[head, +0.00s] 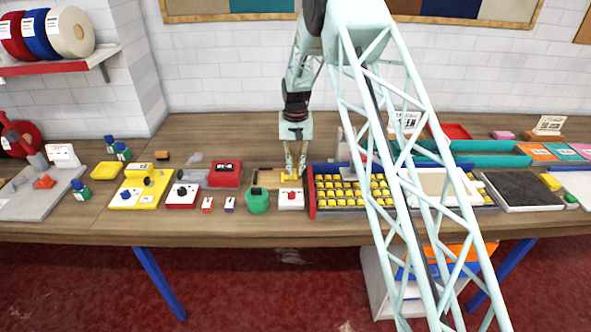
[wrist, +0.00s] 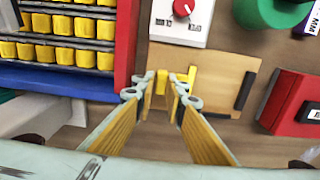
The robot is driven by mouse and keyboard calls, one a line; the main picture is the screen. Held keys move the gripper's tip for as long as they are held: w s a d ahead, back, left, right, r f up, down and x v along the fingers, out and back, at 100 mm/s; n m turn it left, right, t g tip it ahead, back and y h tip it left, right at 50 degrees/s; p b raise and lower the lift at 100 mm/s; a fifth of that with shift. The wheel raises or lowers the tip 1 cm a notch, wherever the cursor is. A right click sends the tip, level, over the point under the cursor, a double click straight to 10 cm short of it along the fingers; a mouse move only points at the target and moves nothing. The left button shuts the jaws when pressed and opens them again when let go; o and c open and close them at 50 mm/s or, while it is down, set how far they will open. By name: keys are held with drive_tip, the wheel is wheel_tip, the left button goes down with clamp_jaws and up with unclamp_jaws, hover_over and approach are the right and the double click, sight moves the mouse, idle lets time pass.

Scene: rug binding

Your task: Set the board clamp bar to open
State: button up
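The clamp board (head: 268,177) is a flat wooden board at mid-table, with a dark bar at its left end in the head view. In the wrist view the board (wrist: 222,83) has that dark bar (wrist: 245,90) at its right. Yellow parts (wrist: 161,82) show at the board's other end, among my fingertips; another yellow piece (wrist: 191,74) shows by the right finger. I cannot tell which part is the clamp bar. My gripper (head: 295,172) points down over this end, and in the wrist view its fingertips (wrist: 168,85) are apart. Contact is unclear.
A white box with a red knob (head: 291,198) and a green cup (head: 258,201) stand in front of the board. A red box (head: 225,173) is left. A blue-and-red rack of yellow blocks (head: 350,190) stands close on the right. Bare table lies behind the board.

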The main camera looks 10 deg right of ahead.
drive_tip(key=o, duration=0.3)
drive_tip(key=shift+d, duration=0.3)
drive_tip(key=shift+o, duration=0.2)
drive_tip(key=shift+a, duration=0.1)
drive_tip(key=shift+r, duration=0.1)
drive_tip(key=shift+a+r, duration=0.1)
drive_tip(key=shift+r, duration=0.05)
wheel_tip(320, 180, up, 12)
drive_tip(key=shift+f, duration=0.2)
idle(0.4)
